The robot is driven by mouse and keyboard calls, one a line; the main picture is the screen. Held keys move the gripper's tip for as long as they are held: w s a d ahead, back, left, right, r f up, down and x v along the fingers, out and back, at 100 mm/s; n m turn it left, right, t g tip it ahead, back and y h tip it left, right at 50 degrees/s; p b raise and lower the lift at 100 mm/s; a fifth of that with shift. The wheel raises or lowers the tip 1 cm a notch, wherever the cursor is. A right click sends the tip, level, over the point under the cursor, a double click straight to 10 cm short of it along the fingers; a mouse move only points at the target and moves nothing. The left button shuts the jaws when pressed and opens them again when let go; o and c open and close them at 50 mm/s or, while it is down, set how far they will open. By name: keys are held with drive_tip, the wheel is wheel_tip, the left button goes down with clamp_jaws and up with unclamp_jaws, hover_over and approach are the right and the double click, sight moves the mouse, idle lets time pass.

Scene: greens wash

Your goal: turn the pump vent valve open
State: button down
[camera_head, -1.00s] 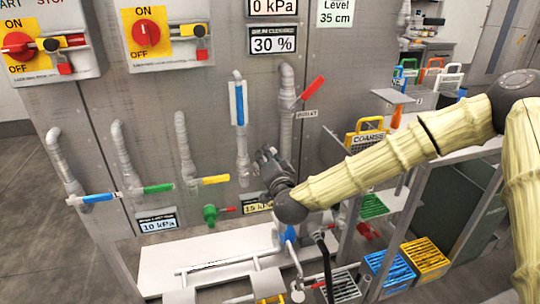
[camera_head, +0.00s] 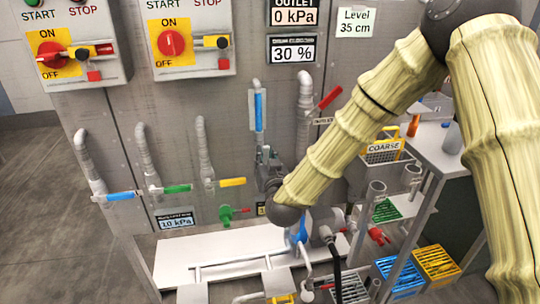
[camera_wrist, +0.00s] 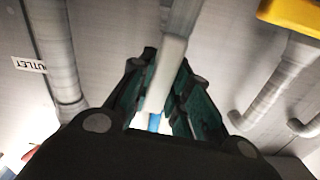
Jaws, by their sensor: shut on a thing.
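A valve with an upright blue handle (camera_head: 259,111) is on a vertical grey pipe in the middle of the panel. No label on it names it as the pump vent valve. My gripper (camera_head: 268,165) is just below this handle at the pipe, and my forearm hides part of the area. In the wrist view, my gripper (camera_wrist: 160,95) has its dark fingers closed on both sides of a pale bar (camera_wrist: 166,72). A bit of blue (camera_wrist: 155,122) shows below the bar between the fingers. I cannot tell how the bar joins the valve.
A red-handled outlet valve (camera_head: 330,97) is close to the right. Yellow (camera_head: 232,182), green (camera_head: 178,188) and blue (camera_head: 120,196) handles are to the left. A small green valve (camera_head: 227,214) is below. Baskets and a side table (camera_head: 450,155) stand at right.

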drive_tip(key=shift+s+a+n, duration=0.15)
drive_tip(key=shift+a+n, duration=0.3)
drive_tip(key=shift+n, duration=0.25)
drive_tip(key=shift+f, duration=0.1)
drive_tip(key=c, duration=1.3)
unclamp_jaws()
drive_tip(key=v, duration=1.2)
